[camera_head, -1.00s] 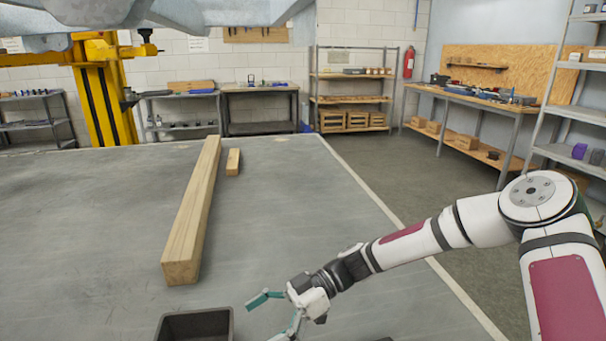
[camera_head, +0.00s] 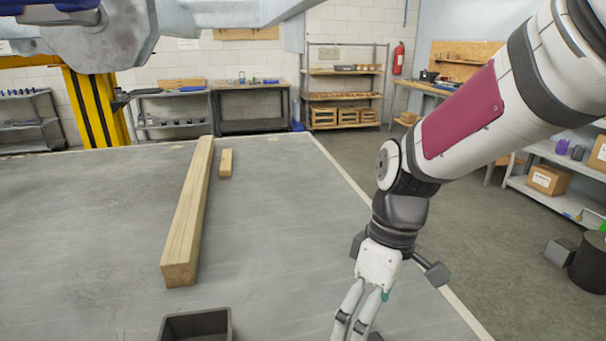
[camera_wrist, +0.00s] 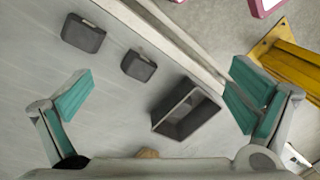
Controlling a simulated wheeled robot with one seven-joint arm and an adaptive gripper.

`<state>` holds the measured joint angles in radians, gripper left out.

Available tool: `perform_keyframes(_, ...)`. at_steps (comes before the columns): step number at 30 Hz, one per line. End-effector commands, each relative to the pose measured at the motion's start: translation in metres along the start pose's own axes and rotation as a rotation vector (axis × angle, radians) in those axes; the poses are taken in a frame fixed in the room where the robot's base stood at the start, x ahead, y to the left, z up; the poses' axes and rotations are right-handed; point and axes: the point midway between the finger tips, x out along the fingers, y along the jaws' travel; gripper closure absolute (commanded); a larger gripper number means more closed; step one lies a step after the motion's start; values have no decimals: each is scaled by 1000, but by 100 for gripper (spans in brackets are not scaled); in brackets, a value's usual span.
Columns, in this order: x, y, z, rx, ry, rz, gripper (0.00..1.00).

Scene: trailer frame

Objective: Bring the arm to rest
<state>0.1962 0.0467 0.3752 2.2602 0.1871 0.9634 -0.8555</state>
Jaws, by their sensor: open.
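My arm hangs over the right part of the grey work surface (camera_head: 290,215) in the head view, its forearm coming in from the upper right. My gripper (camera_head: 356,322) points down near the bottom edge of that view, and its fingertips are partly cut off there. In the wrist view my gripper (camera_wrist: 160,92) is open, its teal pads wide apart with nothing held between them. An open dark bin (camera_wrist: 187,112) shows below the pads, close to the right one. It also shows at the bottom of the head view (camera_head: 196,324).
A long wooden beam (camera_head: 187,215) and a short wooden block (camera_head: 226,163) lie on the surface to the left. Two dark boxes (camera_wrist: 83,35) (camera_wrist: 138,66) show in the wrist view. A grey metal frame (camera_head: 210,15) hangs overhead. Shelves (camera_head: 345,90) stand behind.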

Motion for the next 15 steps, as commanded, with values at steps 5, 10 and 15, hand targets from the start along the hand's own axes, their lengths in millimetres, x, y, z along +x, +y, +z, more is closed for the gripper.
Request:
perform_keyframes(5, -47, -14, 39, 219, 39, 156, 0)
perform_keyframes(10, -82, -31, 76, 434, 122, 270, 0)
perform_keyframes(15, -109, -50, 112, 640, 241, 344, 0)
